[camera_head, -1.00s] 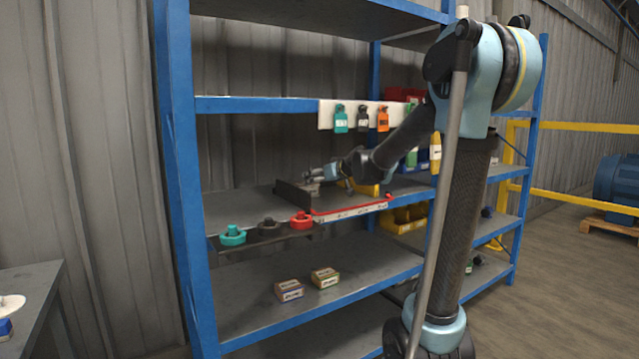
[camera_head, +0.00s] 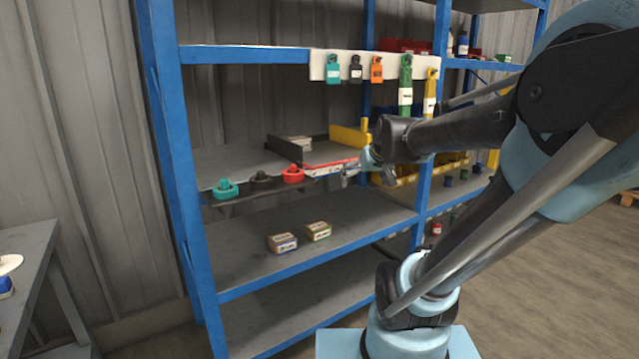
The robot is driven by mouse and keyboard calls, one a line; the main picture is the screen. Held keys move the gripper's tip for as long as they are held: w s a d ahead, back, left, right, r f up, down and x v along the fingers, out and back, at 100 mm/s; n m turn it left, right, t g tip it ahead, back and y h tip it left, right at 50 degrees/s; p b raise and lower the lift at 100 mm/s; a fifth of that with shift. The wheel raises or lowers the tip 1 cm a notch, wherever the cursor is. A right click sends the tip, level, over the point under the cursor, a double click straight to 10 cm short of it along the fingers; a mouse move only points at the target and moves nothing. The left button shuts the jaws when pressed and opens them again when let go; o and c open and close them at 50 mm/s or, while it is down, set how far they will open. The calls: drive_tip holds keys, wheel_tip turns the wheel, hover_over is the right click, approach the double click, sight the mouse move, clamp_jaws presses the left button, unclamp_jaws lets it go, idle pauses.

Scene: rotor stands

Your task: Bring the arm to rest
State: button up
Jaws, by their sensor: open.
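My gripper (camera_head: 348,174) is in front of the shelf's middle level, near the right end of the red-edged strip. It is small in the picture and holds nothing that I can see; its jaws are open. My arm reaches in from the right, with its forearm roughly level. The blue-framed shelf (camera_head: 190,215) stands ahead of me. A teal rotor-like part (camera_head: 225,188), a dark one (camera_head: 261,181) and a red one (camera_head: 293,174) sit in a row on the bracket at the middle level's front edge.
Two small boxes (camera_head: 283,243) (camera_head: 318,231) lie on the level below. Teal, black and orange tags (camera_head: 376,70) hang from a white rail (camera_head: 318,64), beside green and yellow items. A grey table (camera_head: 30,245) stands at the left.

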drive_tip(key=s+d+f+m+g+h, duration=0.1)
drive_tip(key=s+d+f+g, duration=0.1)
drive_tip(key=s+f, duration=0.5)
drive_tip(key=s+d+f+g+h, duration=0.1)
drive_tip(key=s+d+f+g, duration=0.2)
drive_tip(key=s+f, duration=0.5)
drive_tip(key=s+g, duration=0.1)
drive_tip(key=s, duration=0.6)
drive_tip(key=shift+m, duration=0.4)
